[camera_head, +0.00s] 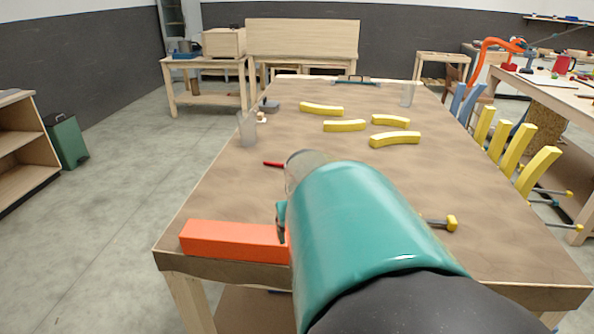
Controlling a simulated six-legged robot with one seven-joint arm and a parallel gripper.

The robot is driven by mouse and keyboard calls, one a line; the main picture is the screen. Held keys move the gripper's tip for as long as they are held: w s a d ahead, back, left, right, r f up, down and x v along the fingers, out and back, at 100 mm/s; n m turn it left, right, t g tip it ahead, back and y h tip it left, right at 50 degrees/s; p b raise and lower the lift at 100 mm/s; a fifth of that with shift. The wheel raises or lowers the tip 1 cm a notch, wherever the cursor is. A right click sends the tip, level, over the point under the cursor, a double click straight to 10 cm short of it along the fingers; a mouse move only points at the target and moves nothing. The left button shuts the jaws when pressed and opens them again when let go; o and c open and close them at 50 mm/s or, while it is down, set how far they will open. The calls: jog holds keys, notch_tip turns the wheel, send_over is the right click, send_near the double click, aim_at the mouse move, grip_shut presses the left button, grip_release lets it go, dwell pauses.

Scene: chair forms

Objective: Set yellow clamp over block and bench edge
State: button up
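An orange block (232,240) lies along the near left edge of the wooden bench (222,196). Its right end is hidden behind my teal arm. A yellow-ended piece with a dark bar (452,222), which looks like the end of a clamp, lies on the bench right of my arm. The rest of it is hidden behind the arm. My arm reaches forward over the near middle of the bench. My gripper's fingers are hidden, so what they hold cannot be seen.
Several curved yellow pieces (395,139) lie mid-bench. Clear cups (247,128) stand at its left and far right. A thin red item (273,164) lies left of my arm. Upright yellow pieces (517,149) and barred tools (565,226) line the right side. The bench's near right is bare.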

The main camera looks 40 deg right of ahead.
jog(key=s+d+f+m+h, duration=0.1)
jog(key=s+d, duration=0.4)
jog(key=d, duration=0.5)
jog(key=s+d+f+m, duration=0.2)
jog(key=s+d, duration=0.2)
jog(key=d, duration=0.6)
jog(key=s+d+f+m+h, duration=0.1)
jog(key=s+d, duration=0.4)
jog(key=d, duration=0.5)
jog(key=shift+t, duration=0.4)
jog(key=x, duration=1)
jog(key=shift+w+a, duration=0.2)
jog(key=shift+a, duration=0.1)
jog(key=c, duration=1.5)
jog(key=shift+r, duration=2.55)
jog(key=shift+c, duration=0.2)
